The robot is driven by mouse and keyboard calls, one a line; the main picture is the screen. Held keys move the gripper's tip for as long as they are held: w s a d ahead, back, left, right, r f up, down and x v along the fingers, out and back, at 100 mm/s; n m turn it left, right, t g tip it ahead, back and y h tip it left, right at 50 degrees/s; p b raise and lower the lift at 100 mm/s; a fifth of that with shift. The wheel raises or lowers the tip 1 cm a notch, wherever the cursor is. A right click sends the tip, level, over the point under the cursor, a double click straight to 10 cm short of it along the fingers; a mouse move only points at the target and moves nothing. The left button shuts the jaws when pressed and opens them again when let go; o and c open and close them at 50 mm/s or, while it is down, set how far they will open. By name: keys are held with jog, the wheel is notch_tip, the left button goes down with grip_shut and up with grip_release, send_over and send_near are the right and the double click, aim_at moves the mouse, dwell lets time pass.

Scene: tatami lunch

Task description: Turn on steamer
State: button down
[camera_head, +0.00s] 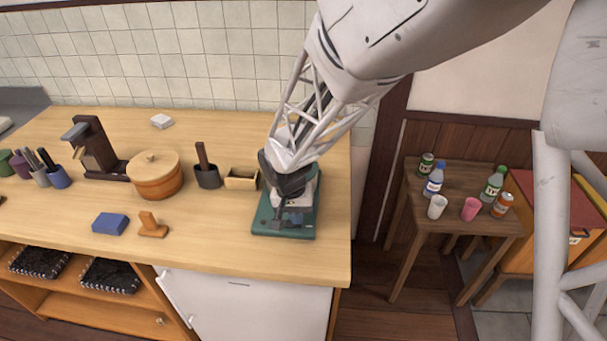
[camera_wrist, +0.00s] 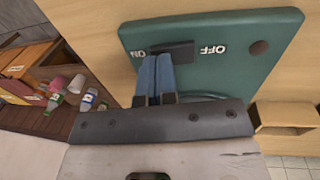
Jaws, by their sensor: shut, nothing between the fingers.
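The steamer's green base (camera_head: 265,222) sits at the right end of the counter in the head view, mostly under my arm. In the wrist view its green panel (camera_wrist: 260,60) carries the labels ON and OFF, with a dark switch (camera_wrist: 184,48) between them. A round brown knob or spot is at the panel's corner. My gripper (camera_wrist: 157,62) is shut and empty, its blue fingers reaching the switch at its ON side. I cannot tell whether they touch it or which way the switch is set. In the head view my gripper (camera_head: 287,216) is over the base.
A dark cup with a handle (camera_head: 208,178), a small wooden box (camera_head: 241,179) and a lidded wooden pot (camera_head: 155,178) stand left of the steamer. The counter's front edge is close. A side table (camera_head: 458,222) with bottles, cans and cups stands to the right.

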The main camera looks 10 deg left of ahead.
jog(key=shift+f, duration=0.25)
jog(key=shift+d, duration=0.1)
jog(key=shift+f, duration=0.2)
dwell(0.4)
jog(key=shift+a+r, duration=0.2)
jog(key=shift+a, duration=0.5)
jog(key=shift+r, duration=0.15)
notch_tip(320, 180, up, 14)
jog(key=a, duration=0.2)
dwell(0.6)
